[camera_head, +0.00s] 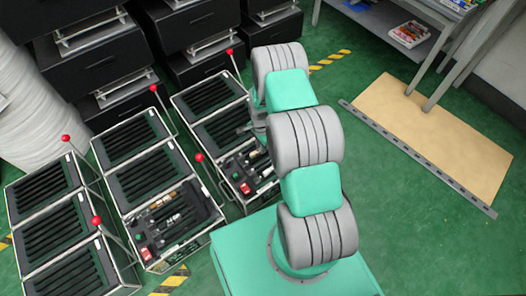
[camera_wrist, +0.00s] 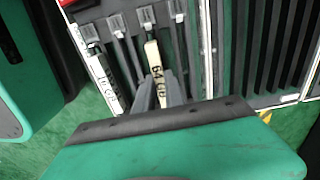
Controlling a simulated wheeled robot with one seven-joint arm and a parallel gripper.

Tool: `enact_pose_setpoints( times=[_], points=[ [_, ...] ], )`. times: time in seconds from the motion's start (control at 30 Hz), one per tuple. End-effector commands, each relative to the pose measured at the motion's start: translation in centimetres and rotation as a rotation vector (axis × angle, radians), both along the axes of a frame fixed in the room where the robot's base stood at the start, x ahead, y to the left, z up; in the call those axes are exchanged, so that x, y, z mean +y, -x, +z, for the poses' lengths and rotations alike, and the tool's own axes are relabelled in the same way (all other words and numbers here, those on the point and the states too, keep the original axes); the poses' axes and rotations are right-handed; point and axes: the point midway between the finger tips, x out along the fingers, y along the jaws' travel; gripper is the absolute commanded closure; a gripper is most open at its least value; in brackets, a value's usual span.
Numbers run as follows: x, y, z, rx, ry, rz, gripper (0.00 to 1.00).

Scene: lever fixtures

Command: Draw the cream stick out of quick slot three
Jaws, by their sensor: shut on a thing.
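In the wrist view, a cream stick (camera_wrist: 156,62) with dark printed marks lies lengthwise below one of several grey slot heads (camera_wrist: 146,17). Its far end is at or very close to that slot head; I cannot tell how deep it sits. My gripper (camera_wrist: 160,92) is shut on the near part of the stick, with grey fingers on both sides. A second pale stick (camera_wrist: 104,80) with printed marks lies to the left, apart from my fingers. In the head view, my arm hides most of the gripper and the stick.
The fixture's panel (camera_head: 237,172) has a red block (camera_head: 245,188) at its front. Another rack with a similar panel (camera_head: 170,222) stands to its left. Red-knobbed levers (camera_head: 200,158) rise beside the racks. Dark ribbed bays (camera_wrist: 270,50) lie right of the slots.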

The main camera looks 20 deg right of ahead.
Motion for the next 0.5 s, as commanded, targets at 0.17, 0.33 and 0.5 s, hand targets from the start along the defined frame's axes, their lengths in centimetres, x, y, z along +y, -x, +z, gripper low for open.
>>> enact_pose_setpoints(
  times=[0.17, 0.33, 0.5],
  points=[
    [0.0, 0.0, 0.9, 0.0, 0.0, 0.0, 1.0],
    [0.0, 0.0, 1.6, 0.0, 0.0, 0.0, 1.0],
    [0.0, 0.0, 2.3, 0.0, 0.0, 0.0, 1.0]
  ],
)
